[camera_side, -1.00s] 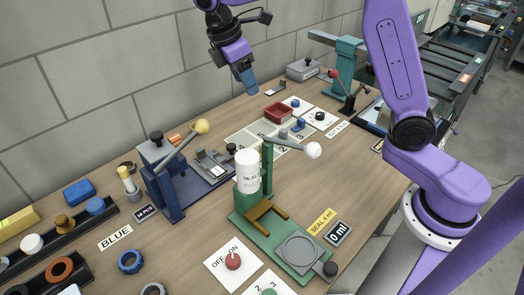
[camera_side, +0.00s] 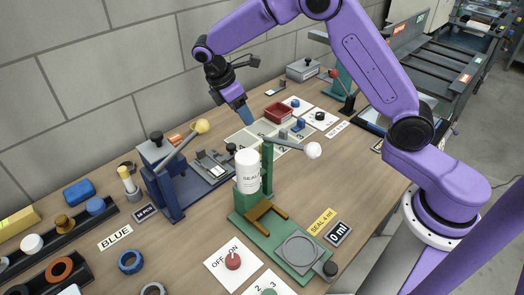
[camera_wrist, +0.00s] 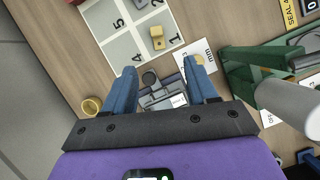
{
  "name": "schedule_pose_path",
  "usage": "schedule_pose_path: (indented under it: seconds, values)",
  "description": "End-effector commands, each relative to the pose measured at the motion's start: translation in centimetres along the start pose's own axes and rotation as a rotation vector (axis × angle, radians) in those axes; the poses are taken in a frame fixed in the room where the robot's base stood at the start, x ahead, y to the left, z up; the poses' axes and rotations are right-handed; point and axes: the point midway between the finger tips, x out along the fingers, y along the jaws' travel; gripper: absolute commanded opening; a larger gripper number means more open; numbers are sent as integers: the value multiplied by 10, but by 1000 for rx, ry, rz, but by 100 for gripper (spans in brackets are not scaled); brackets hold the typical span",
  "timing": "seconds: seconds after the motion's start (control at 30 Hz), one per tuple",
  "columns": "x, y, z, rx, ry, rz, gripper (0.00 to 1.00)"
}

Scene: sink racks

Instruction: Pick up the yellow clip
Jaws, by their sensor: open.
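In the wrist view a small yellow clip-like piece (camera_wrist: 157,38) sits on the white numbered mat (camera_wrist: 125,52), in the cell by the 1. I cannot make it out in the side view, where my gripper and the green press are near that part of the mat (camera_side: 240,138). In the side view my gripper (camera_side: 247,118) points down above the mat's left end. The yellow piece lies just beyond the fingertips in the wrist view, apart from them.
A blue lever press (camera_side: 163,180) and a grey gauge (camera_side: 213,165) stand to the left.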

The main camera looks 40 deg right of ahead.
Motion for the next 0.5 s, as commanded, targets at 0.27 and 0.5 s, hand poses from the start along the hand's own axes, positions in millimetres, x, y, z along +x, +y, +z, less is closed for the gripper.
schedule_pose_path:
  seconds: [0.27,0.5]
  values:
    - [45,0,0,0,-2,-4,57]
    - [89,0,0,0,-2,-3,57]
